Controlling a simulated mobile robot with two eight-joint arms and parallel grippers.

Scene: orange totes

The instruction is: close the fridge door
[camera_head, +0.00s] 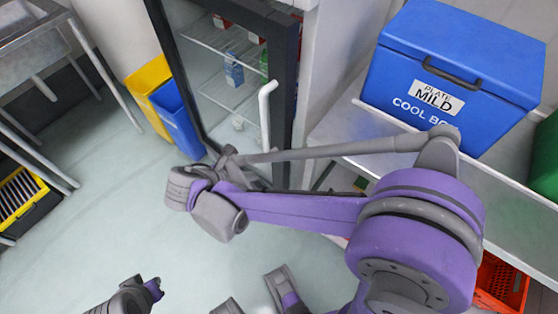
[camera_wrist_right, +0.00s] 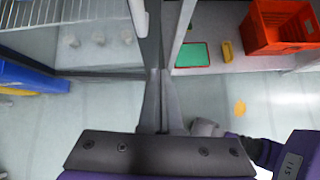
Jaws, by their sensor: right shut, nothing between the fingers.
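The fridge door (camera_head: 284,75) is a dark-framed glass door with a white vertical handle (camera_head: 267,115). Shelves with cartons show through the glass. My right gripper (camera_head: 228,153) is in front of the lower part of the door, left of the handle's lower end, partly hidden by my wrist. In the right wrist view my right gripper (camera_wrist_right: 156,75) is shut and empty, its tips at the door's edge. Contact with the door cannot be told.
A yellow bin (camera_head: 148,76) and a blue bin (camera_head: 178,118) stand left of the fridge. A blue cool box (camera_head: 455,55) sits on the counter to the right. An orange crate (camera_wrist_right: 282,28) is on a low shelf.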

